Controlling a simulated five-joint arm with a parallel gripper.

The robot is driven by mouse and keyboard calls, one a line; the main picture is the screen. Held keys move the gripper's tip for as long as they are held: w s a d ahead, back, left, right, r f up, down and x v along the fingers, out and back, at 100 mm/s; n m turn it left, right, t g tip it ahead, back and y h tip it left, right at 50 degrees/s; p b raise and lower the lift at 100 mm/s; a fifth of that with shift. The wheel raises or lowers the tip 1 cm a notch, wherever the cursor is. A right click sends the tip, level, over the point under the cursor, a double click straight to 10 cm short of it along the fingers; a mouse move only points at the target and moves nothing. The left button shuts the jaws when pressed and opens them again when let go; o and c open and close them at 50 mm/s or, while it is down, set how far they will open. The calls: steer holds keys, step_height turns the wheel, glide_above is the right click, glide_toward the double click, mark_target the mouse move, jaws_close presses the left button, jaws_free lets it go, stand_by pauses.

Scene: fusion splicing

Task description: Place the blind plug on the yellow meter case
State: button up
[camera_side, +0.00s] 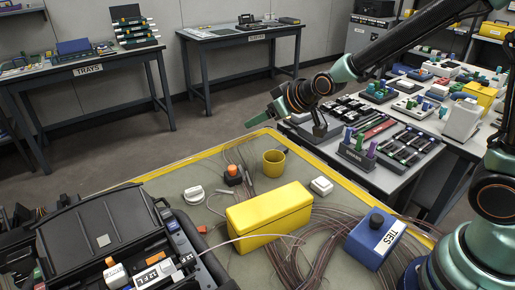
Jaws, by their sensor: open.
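The yellow meter case (268,212) is a closed rectangular box in the middle of the mat, its flat top bare. I cannot tell for sure which piece is the blind plug. A small black piece with an orange top (233,175) stands on the mat behind the case, and a black knob-like piece (376,220) sits on the blue TIES box. My gripper (284,126) is open and empty. It hangs above the mat's far edge, behind and above the case, apart from everything on the mat.
A yellow cup (274,163), a white round piece (194,194) and a small white box (321,186) lie around the case. The blue TIES box (373,243) is at right, with loose cables beside it. A black splicer case (100,240) fills the left front.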

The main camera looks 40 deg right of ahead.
mark_target(234, 168)
steer(key=w+a+f+t, duration=0.1)
steer(key=w+a+f, duration=0.1)
steer(key=f, duration=0.1)
steer(key=w+a+f+n+y, duration=0.1)
steer(key=a+f, duration=0.1)
steer(key=f, duration=0.1)
steer(key=w+a+f+t, duration=0.1)
steer(key=w+a+f, duration=0.1)
steer(key=f, duration=0.2)
steer(key=shift+w+n+t+y, duration=0.3)
steer(key=shift+w, duration=0.05)
steer(key=shift+f, duration=2.3)
step_height(234, 168, down, 2)
steer(key=shift+f, duration=0.15)
steer(key=shift+x, duration=0.95)
steer(key=shift+w+a+f, duration=0.15)
steer(key=shift+w+f, duration=0.15)
steer(key=shift+w, duration=0.2)
jaws_close()
